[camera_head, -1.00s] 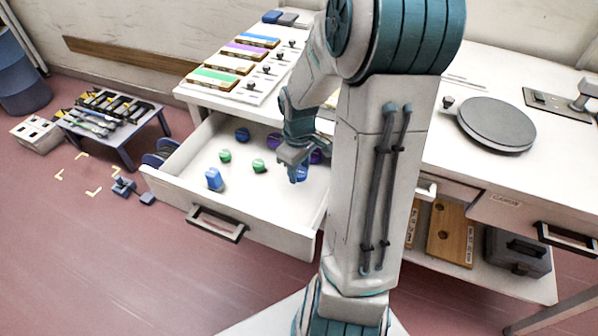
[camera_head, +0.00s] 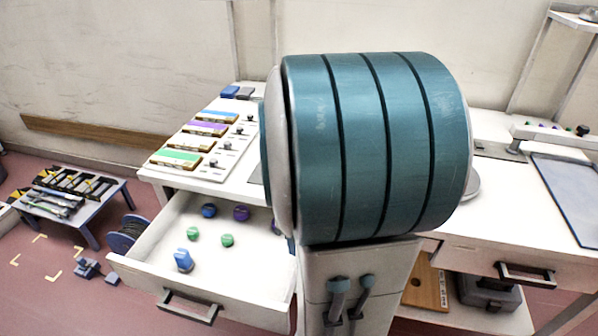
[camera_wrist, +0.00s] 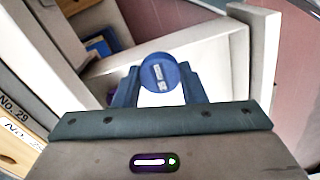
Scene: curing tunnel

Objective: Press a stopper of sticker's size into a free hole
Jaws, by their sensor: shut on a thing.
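In the wrist view my gripper (camera_wrist: 160,88) is shut on a round blue stopper (camera_wrist: 160,72) with a pale mark on its face. In the head view my gripper is hidden behind my arm. The open white drawer (camera_head: 140,262) holds loose stoppers: a blue one (camera_head: 208,211), a purple one (camera_head: 241,212), two green ones (camera_head: 193,233) (camera_head: 227,240) and a taller blue one (camera_head: 183,260). No free hole or size sticker can be made out clearly.
Boards with coloured strips (camera_head: 175,158) lie on the table's left part. A low blue table (camera_head: 75,205) with tools stands at left. Wooden boards (camera_head: 425,285) and a grey case (camera_head: 490,292) sit on the lower shelf. A framed tray (camera_head: 570,190) lies at right.

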